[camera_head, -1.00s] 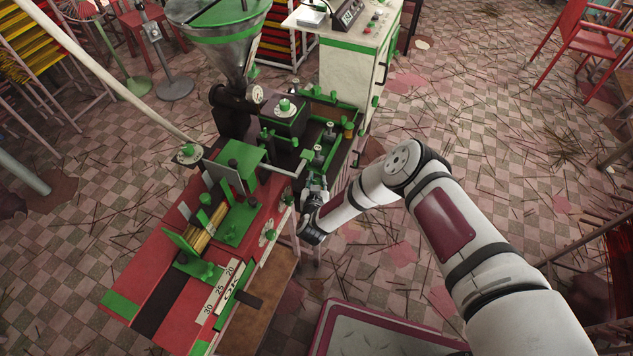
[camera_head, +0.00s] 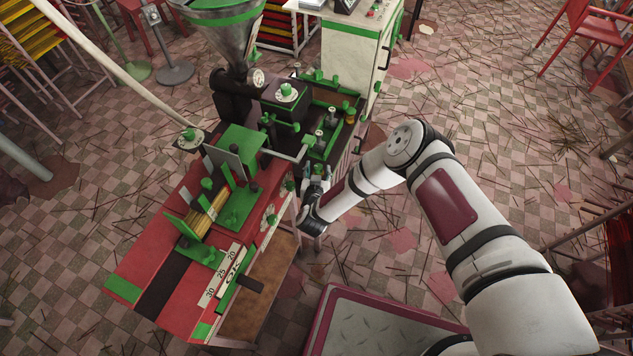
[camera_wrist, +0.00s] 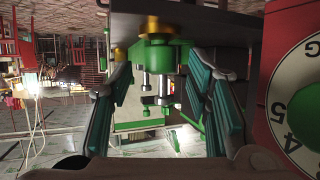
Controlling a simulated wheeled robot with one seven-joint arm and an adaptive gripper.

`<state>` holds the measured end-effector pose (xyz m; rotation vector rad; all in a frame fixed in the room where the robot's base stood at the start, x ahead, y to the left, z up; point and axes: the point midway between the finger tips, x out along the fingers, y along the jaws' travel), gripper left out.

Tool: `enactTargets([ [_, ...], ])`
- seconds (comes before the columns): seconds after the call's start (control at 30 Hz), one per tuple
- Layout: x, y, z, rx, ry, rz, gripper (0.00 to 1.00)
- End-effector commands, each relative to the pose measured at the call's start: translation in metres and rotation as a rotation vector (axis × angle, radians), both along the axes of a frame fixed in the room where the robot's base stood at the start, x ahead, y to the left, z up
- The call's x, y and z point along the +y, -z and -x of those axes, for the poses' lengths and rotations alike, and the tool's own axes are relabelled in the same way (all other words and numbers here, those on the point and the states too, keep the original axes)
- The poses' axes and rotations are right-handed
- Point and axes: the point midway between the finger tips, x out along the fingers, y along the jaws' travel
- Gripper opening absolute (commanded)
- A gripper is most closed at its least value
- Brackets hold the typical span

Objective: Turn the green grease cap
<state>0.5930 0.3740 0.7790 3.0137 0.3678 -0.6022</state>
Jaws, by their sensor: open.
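In the wrist view a green part with a brass-coloured piece (camera_wrist: 152,38) shows at the top middle, ahead of my fingers; it may be the grease cap, but I cannot tell for sure. Silver rods stand out from it. My gripper (camera_wrist: 160,105) is open, with a teal-padded finger on each side and nothing held between them. In the head view my gripper (camera_head: 317,183) is beside the machine's right side, close to the end of the red bench. Several small green knobs are on the machine there, and my gripper partly hides that side.
In the wrist view a numbered dial (camera_wrist: 300,105) on a red panel is close at the right. In the head view the red bench (camera_head: 150,255) is at the left, and a white cabinet (camera_head: 350,60) is behind. Floor at the right is open, littered with thin sticks.

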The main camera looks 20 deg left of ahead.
Motion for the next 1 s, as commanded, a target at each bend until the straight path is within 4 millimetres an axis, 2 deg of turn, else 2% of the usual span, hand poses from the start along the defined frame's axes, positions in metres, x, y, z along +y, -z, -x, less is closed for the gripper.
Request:
enactTargets([
  [0.2, -0.01, -0.017, 0.041, 0.002, -0.004, 0.002, 0.45],
  [0.4, -0.017, -0.03, 0.071, 0.002, -0.003, 0.003, 0.45],
  [0.63, -0.022, -0.036, 0.085, 0.0, -0.001, 0.001, 0.45],
  [1.0, -0.022, -0.037, 0.086, 0.0, 0.0, 0.001, 0.45],
])
